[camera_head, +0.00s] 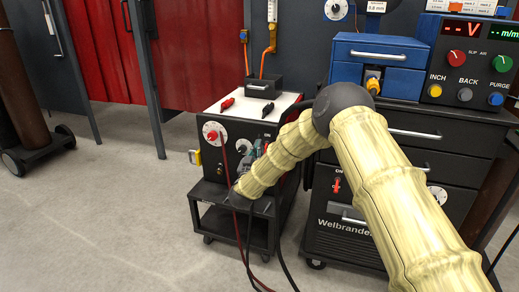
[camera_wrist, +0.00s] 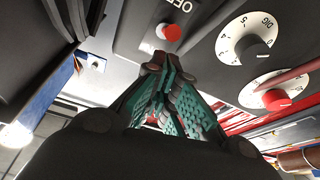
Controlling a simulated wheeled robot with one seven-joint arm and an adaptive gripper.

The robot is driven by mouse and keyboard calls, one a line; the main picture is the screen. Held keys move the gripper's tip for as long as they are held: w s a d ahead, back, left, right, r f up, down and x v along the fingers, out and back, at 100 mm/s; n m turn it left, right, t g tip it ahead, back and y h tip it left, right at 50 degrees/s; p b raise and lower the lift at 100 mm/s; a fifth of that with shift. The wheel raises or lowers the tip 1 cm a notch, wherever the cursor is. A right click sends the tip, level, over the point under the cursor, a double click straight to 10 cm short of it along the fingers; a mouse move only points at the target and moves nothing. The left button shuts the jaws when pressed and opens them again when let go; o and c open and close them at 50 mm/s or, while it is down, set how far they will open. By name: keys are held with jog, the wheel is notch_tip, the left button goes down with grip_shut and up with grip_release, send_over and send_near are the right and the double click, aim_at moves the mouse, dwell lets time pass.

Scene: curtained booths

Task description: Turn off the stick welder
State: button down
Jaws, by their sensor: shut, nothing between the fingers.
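The stick welder (camera_head: 229,106) is a box with a pale top and a dark front panel, standing on a low black cart. Its panel has a white dial with a red knob (camera_head: 213,133). In the wrist view the panel is upside down, with a red-tipped switch (camera_wrist: 171,32) beside an "OFF" label. A "DIG" dial (camera_wrist: 247,42) and a red-knobbed dial (camera_wrist: 276,98) are to its right. My gripper (camera_wrist: 158,64) is shut and empty, its fingertips just below the red tip in the picture. I cannot tell whether they touch. In the head view my gripper (camera_head: 258,149) is partly hidden before the panel.
Red and black cables hang down in front of the low cart (camera_head: 258,226). A gas cylinder on a wheeled base (camera_head: 38,153) is at far left. The floor (camera_head: 100,215) at left is clear.

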notch_tip(320, 180, up, 4)
jog(key=s+a+p, duration=0.1)
jog(key=p, duration=0.1)
jog(key=s+a+f+p, duration=0.1)
jog(key=s+a+f, duration=0.1)
jog(key=s+f, duration=0.4)
jog(key=shift+s+a+f, duration=0.3)
jog(key=shift+s+f, duration=0.1)
jog(key=shift+f, duration=0.55)
